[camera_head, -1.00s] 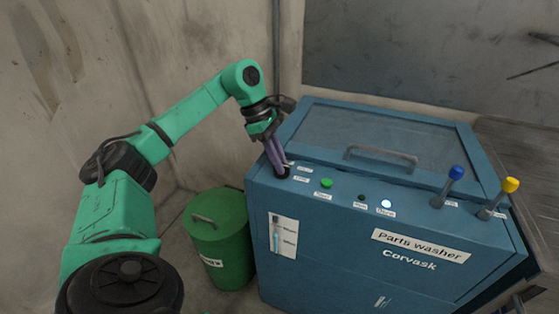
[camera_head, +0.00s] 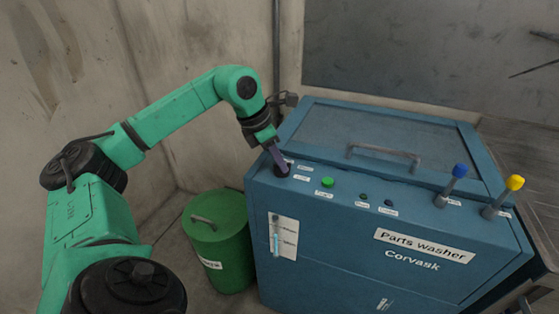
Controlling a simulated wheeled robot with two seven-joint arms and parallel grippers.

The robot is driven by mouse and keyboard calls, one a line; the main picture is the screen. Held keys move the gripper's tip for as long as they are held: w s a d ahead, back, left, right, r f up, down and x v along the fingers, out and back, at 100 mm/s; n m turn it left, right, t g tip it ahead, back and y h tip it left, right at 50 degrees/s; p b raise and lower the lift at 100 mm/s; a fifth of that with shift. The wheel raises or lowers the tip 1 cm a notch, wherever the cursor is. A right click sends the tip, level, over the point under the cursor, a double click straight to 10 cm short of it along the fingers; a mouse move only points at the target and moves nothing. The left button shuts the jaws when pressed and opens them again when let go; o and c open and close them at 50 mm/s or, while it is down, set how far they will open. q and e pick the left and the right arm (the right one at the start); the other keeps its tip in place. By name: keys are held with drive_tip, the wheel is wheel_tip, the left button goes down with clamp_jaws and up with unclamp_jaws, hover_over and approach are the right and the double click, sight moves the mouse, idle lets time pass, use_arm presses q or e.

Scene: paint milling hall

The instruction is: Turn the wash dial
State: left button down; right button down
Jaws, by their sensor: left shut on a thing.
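The wash dial (camera_head: 282,172) is a small dark knob at the top left corner of the blue parts washer (camera_head: 330,225). My left gripper (camera_head: 278,158) reaches down to it from above, its purple fingers shut on the dial. The fingers hide part of the dial, and I cannot read its setting. My right gripper is not in view.
A green button (camera_head: 327,182) and small dark lamps (camera_head: 388,203) sit right of the dial. The washer lid has a grey handle (camera_head: 384,153). Blue (camera_head: 459,171) and yellow (camera_head: 514,183) levers stand at the right. A green lidded bin (camera_head: 217,245) stands at the left.

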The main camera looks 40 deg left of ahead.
use_arm(q)
drive_tip(key=n, duration=0.1)
drive_tip(key=n+y+p, duration=0.1)
drive_tip(key=n, duration=0.2)
drive_tip(key=shift+d+r+n+t+y, duration=0.1)
drive_tip(key=shift+r+n+t+y, duration=0.2)
drive_tip(key=shift+t, duration=0.1)
drive_tip(key=n+y+p, duration=0.1)
drive_tip(key=n+p, duration=0.1)
drive_tip(key=n, duration=0.1)
drive_tip(key=shift+d, duration=0.1)
drive_tip(key=shift+f+n+y+p, duration=0.15)
drive_tip(key=shift+n+y+p, duration=0.25)
drive_tip(key=shift+n, duration=0.6)
drive_tip(key=c, duration=0.8)
unclamp_jaws()
drive_tip(key=shift+c, duration=0.2)
drive_tip(key=p+v, duration=0.1)
drive_tip(key=v, duration=1.3)
drive_tip(key=shift+d+r+p, duration=0.15)
drive_tip(key=shift+r+p, duration=0.1)
drive_tip(key=shift+p, duration=0.15)
